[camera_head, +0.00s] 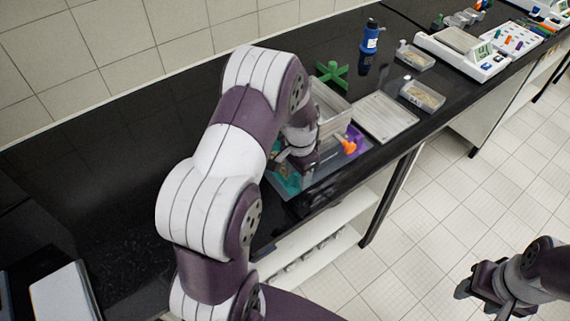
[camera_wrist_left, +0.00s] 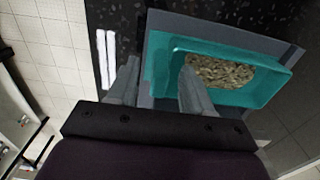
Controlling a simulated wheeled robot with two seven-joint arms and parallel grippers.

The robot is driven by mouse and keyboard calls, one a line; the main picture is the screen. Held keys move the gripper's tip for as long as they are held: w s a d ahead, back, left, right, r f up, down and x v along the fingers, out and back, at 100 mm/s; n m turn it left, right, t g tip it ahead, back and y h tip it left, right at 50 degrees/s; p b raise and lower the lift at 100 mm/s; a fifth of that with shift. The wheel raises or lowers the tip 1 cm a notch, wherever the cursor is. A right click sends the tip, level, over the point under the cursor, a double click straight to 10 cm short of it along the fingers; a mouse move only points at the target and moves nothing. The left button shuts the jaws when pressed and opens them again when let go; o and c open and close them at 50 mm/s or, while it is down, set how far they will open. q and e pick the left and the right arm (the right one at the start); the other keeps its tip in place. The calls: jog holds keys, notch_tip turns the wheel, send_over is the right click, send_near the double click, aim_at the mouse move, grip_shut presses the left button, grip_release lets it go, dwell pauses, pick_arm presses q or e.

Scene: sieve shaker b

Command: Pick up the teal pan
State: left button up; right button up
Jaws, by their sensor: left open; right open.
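The teal pan (camera_wrist_left: 240,98) holds a heap of beige grains and sits on a grey tray or mat (camera_wrist_left: 200,25), seen in the left wrist view. In the head view only a part of the teal pan (camera_head: 284,184) shows beneath my left gripper (camera_head: 299,171). In the left wrist view my left gripper (camera_wrist_left: 160,66) is open, with one finger over the pan's inside and the other outside its near side wall. I cannot tell whether either finger touches it. My right gripper (camera_head: 474,282) is open and empty over the floor at the lower right.
A clear bin (camera_head: 330,105), a flat pale tray (camera_head: 384,117), a green star-shaped knob (camera_head: 332,73) and a blue bottle (camera_head: 370,37) stand close by. An orange piece (camera_head: 348,146) lies beside my left gripper. Small grain trays (camera_head: 422,95) and a white balance (camera_head: 462,55) stand farther right.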

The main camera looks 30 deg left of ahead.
pick_arm(q)
grip_shut()
